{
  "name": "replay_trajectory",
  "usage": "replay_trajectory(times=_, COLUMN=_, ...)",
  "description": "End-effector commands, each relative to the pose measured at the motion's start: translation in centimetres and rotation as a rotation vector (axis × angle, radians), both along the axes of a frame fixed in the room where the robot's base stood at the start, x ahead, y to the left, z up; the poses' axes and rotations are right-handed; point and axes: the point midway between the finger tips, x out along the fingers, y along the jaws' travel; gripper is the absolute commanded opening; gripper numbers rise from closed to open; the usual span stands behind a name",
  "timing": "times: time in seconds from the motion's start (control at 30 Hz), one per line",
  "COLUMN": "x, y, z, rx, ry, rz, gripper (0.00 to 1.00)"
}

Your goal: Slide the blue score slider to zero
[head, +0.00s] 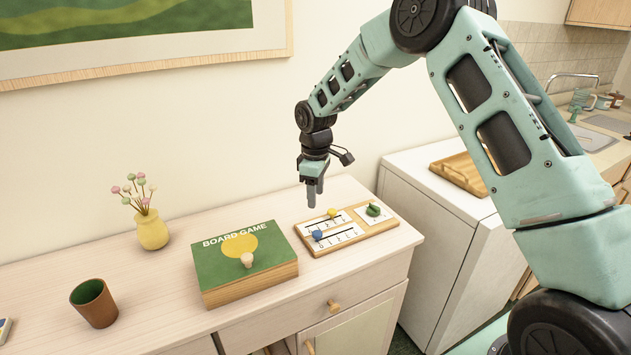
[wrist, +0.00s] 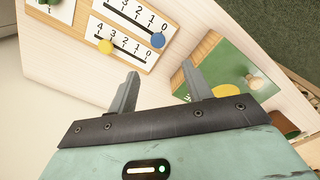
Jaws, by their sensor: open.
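The wooden score board (head: 368,236) lies on the dresser top, with two number strips. The blue slider (head: 317,235) is at the left end of the near strip in the head view. In the wrist view the blue slider (wrist: 157,40) appears level with the 0, at the strip's right end. The yellow slider (wrist: 105,46) is on the other strip, near its 3 and 4. My gripper (head: 314,196) is open and empty, pointing down above the board's back edge, clear of both sliders. In the wrist view its fingers (wrist: 160,78) are apart.
A green board game box (head: 220,262) with a wooden knob stands just left of the board. A green piece (head: 373,210) sits on the board's right part. A brown cup (head: 93,303) and a yellow vase (head: 152,232) are farther left. The dresser edge is right of the board.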

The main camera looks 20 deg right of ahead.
Motion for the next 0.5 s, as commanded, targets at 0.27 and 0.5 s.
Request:
replay_trajectory(times=0.27, x=0.1, y=0.0, z=4.1, rx=0.001, ry=-0.002, rz=-0.001, gripper=0.5)
replay_trajectory(times=0.5, x=0.0, y=0.1, z=5.0, rx=0.001, ry=0.0, rz=0.0, gripper=0.5)
